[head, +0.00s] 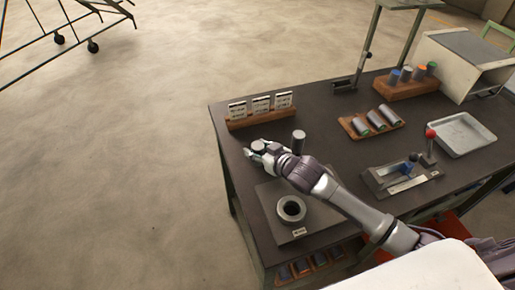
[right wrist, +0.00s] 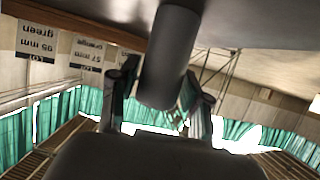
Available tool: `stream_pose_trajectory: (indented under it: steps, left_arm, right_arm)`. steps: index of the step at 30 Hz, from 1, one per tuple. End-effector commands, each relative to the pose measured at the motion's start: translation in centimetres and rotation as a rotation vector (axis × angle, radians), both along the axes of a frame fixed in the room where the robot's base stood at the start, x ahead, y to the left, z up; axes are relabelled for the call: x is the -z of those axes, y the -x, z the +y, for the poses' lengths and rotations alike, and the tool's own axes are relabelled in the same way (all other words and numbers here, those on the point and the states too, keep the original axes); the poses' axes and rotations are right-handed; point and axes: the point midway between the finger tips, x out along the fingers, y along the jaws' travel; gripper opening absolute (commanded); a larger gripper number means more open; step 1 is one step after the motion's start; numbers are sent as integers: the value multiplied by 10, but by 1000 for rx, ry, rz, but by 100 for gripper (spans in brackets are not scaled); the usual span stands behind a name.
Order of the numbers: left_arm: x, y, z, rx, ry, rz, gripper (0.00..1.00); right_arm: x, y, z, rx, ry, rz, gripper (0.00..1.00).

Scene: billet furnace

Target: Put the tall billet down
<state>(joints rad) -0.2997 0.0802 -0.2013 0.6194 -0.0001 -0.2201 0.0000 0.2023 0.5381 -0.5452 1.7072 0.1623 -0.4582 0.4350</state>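The tall billet (right wrist: 168,60), a plain grey cylinder, stands upright between the two fingers of my right gripper (right wrist: 158,100) in the right wrist view. The fingers close in on its sides. In the head view my right gripper (head: 260,150) is over the back left part of the table, with the billet's dark round top (head: 258,146) between the fingers. I cannot tell whether its foot touches the table. My left gripper is not in view.
Another grey cylinder (head: 299,140) stands just right of the gripper. A sign rack (head: 262,117) is behind it. A plate with a ring (head: 291,209) lies in front. Billet racks (head: 371,123), a lever fixture (head: 402,180) and a metal tray (head: 461,135) are to the right.

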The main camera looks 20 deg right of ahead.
Motion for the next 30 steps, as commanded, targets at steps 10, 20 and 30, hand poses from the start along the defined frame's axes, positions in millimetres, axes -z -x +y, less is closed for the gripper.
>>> stream_pose_trajectory:
  steps: [10, 20, 30]
  left_arm:
    - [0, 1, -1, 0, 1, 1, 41]
    - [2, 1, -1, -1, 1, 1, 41]
    - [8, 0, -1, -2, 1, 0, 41]
  right_arm:
    - [0, 0, 0, 0, 0, 0, 64]
    - [-15, 32, -11, -1, 1, 2, 64]
    - [-41, 90, -33, -1, -1, 2, 64]
